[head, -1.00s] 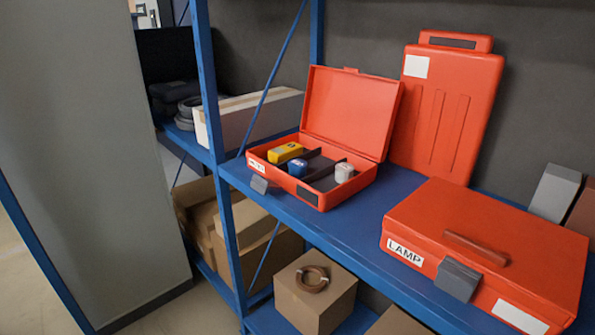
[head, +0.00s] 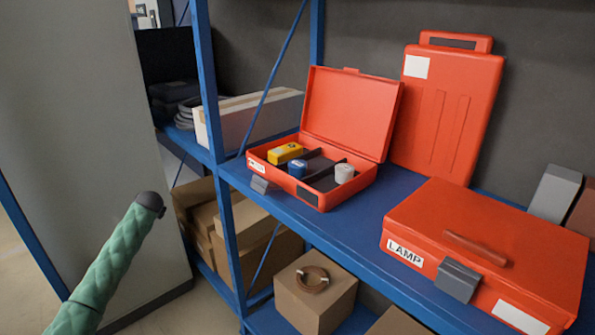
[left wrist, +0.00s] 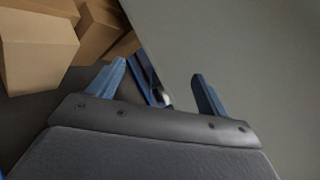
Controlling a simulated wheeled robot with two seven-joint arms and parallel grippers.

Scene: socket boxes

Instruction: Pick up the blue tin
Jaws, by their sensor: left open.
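The small blue tin (head: 298,168) sits inside the open red box (head: 313,196) on the blue shelf, in the head view. It stands between a yellow block-like item (head: 285,153) on its left and a white tin (head: 344,172) on its right, with dark dividers in the box. My left gripper shows in the left wrist view (left wrist: 160,88) with its two blue fingers apart and nothing between them. In the head view only my green left arm shows, at the lower left, well away from the box. My right gripper is in neither view.
A closed red case labelled LAMP (head: 485,250) lies to the right on the shelf. Another red case (head: 447,110) stands against the wall behind. A blue shelf post (head: 207,80) rises left of the open box. Cardboard boxes (head: 318,299) fill the lower shelf.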

